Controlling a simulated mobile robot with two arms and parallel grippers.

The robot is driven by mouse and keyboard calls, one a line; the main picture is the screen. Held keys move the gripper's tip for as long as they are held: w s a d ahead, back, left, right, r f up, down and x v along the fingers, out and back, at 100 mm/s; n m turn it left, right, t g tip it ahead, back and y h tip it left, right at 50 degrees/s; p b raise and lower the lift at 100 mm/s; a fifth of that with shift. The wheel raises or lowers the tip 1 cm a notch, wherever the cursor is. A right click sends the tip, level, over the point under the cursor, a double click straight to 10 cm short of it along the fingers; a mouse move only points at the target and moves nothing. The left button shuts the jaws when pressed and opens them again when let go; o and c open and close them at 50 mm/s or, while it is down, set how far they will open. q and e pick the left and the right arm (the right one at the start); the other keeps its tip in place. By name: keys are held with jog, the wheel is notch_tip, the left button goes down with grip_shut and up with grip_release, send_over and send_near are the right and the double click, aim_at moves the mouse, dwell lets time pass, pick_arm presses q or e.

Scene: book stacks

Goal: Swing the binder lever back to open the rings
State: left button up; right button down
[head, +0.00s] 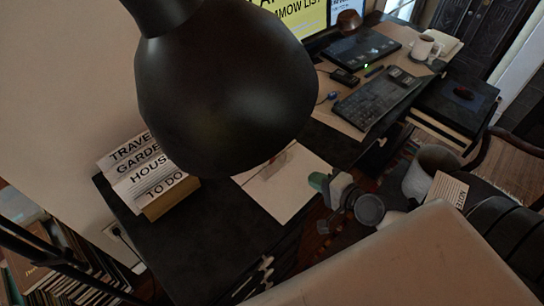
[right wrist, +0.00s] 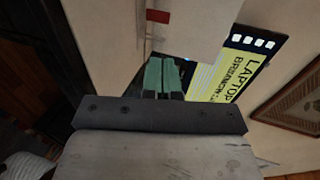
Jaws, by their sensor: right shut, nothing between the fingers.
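A pale flat object (head: 285,195), apparently the binder, lies on the dark desk in the head view. A small metallic and reddish detail shows near its middle; I cannot make out the rings or the lever's position. My right gripper (head: 318,182), with green fingertips, is at the right edge of this object in the head view. In the right wrist view its green fingers (right wrist: 162,76) are together and empty, just below a pale panel (right wrist: 200,22) with a red patch. I cannot tell whether they touch it. My left gripper is not in view.
A large dark rounded lamp-like shape (head: 225,85) blocks much of the head view. A chair (head: 513,150) stands right.

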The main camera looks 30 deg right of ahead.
aim_at(273, 155)
jog(key=shift+w+a+f, duration=0.1)
jog(key=shift+w, duration=0.35)
jog(key=x, duration=0.4)
jog(key=p+x, duration=0.1)
jog(key=x, duration=0.3)
jog(key=r+x, duration=0.1)
jog(key=x, duration=0.4)
jog(key=shift+w+p, duration=0.1)
jog(key=shift+p, duration=0.3)
